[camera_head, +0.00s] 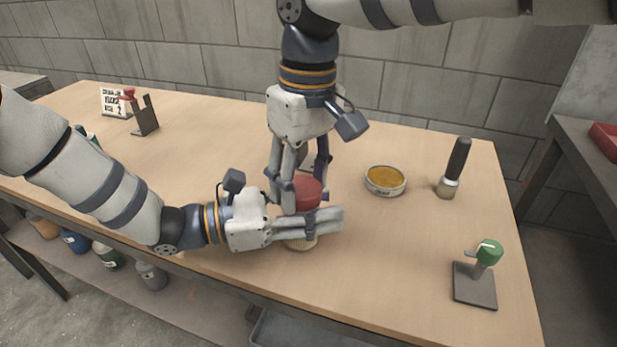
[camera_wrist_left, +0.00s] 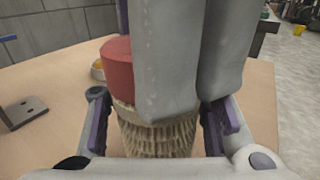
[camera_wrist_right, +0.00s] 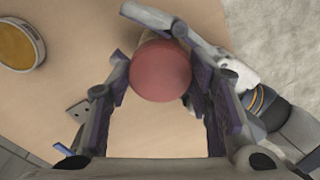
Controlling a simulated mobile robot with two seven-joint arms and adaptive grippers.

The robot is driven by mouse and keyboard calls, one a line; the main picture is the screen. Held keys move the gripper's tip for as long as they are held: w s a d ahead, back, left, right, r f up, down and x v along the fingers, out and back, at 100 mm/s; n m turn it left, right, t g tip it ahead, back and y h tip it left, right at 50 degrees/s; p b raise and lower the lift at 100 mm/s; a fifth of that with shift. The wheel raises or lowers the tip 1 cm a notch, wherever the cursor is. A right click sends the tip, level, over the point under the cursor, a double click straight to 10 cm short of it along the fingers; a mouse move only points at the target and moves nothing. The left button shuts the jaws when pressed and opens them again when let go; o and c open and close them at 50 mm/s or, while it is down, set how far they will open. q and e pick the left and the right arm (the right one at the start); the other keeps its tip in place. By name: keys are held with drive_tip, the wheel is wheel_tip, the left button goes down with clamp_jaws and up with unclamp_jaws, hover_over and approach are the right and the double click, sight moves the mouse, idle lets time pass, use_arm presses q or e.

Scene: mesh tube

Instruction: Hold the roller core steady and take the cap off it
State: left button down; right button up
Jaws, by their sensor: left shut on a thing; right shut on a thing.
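The roller core (camera_head: 301,244) is a tan, ribbed cylinder standing upright on the table. Its ribbed side also shows in the left wrist view (camera_wrist_left: 158,138). The red cap (camera_head: 307,190) sits on its top and shows as a round red face in the right wrist view (camera_wrist_right: 161,71). My left gripper (camera_head: 338,218) reaches in level from the left and is shut on the core, below the cap. My right gripper (camera_head: 296,205) points down from above and is shut on the cap. Fingers hide much of the joint between cap and core.
A round tin with a yellow top (camera_head: 385,179) and a black-handled tool (camera_head: 455,168) stand to the right. A stand with a green top (camera_head: 484,262) is near the right front. A dark stand with a red part (camera_head: 146,115) and a sign (camera_head: 114,102) are at the far left.

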sight(309, 185)
use_arm(q)
drive_tip(key=shift+w+a+f, duration=0.1)
drive_tip(key=shift+a+f, duration=0.1)
drive_tip(key=shift+a, duration=0.2)
use_arm(e)
drive_tip(key=shift+w+d+n, duration=0.25)
drive_tip(key=shift+d+n, duration=0.25)
drive_tip(key=shift+d, duration=0.2)
drive_tip(key=shift+s+a, duration=0.15)
drive_tip(key=shift+a, duration=0.3)
use_arm(q)
drive_tip(key=shift+w+r, duration=0.1)
use_arm(e)
drive_tip(key=shift+r, duration=0.15)
drive_tip(key=shift+d+r, duration=0.15)
drive_tip(key=shift+r, duration=0.9)
drive_tip(key=shift+r, duration=0.1)
use_arm(q)
drive_tip(key=shift+d+r, duration=0.1)
drive_tip(key=shift+d, duration=0.05)
use_arm(e)
wheel_tip(309, 185, up, 4)
drive_tip(key=shift+d+f, duration=0.1)
drive_tip(key=shift+f, duration=0.05)
use_arm(q)
drive_tip(key=c, duration=0.9)
unclamp_jaws()
drive_tip(key=shift+c, duration=0.2)
